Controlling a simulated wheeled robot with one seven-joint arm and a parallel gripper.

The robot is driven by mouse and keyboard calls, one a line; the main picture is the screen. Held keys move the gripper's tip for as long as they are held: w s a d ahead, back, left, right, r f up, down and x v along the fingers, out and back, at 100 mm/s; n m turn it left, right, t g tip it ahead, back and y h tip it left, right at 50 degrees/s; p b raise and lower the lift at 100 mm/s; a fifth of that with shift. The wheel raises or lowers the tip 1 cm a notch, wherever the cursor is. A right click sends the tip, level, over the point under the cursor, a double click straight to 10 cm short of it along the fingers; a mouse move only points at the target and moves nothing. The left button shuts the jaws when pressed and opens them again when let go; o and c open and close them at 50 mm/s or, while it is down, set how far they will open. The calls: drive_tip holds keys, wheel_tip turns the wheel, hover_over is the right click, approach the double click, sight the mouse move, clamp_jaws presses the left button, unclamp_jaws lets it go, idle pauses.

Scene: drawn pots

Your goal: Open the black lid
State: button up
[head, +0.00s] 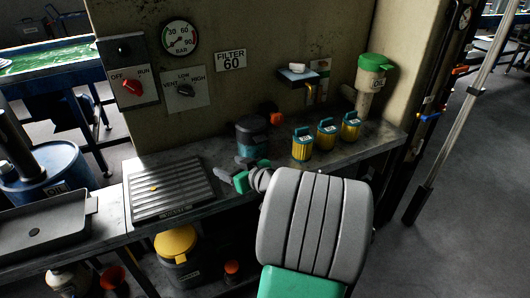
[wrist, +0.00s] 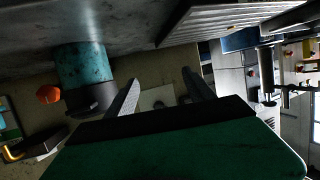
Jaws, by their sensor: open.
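A teal pot (head: 252,150) with a black lid (head: 250,125) stands on the bench against the wall. The lid sits on the pot, and an orange knob (head: 276,118) shows at its right. In the wrist view, which is upside down, the teal pot (wrist: 84,66) and black lid (wrist: 90,98) are left of the fingers, with the orange knob (wrist: 48,94) beside them. My gripper (wrist: 160,88) is open and empty, its two fingers apart. In the head view my gripper (head: 238,172) is in front of the pot, partly hidden by my arm; contact with the pot cannot be told.
A ribbed metal plate (head: 170,187) lies left on the bench. Several yellow-and-blue canisters (head: 326,134) stand right of the pot. A yellow-lidded black pot (head: 178,250) is on the lower shelf.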

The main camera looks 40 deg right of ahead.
sight(263, 142)
drive_tip(key=s+d+r+m+t+h, duration=0.1)
drive_tip(key=s+d+m+t+h, duration=0.35)
drive_tip(key=d, duration=0.75)
drive_tip(key=shift+n+g+h, duration=0.35)
drive_tip(key=shift+n+g, duration=0.2)
drive_tip(key=shift+g, duration=0.1)
drive_tip(key=x, duration=0.6)
drive_tip(key=shift+d+r, duration=0.15)
drive_tip(key=shift+d, duration=0.1)
clamp_jaws()
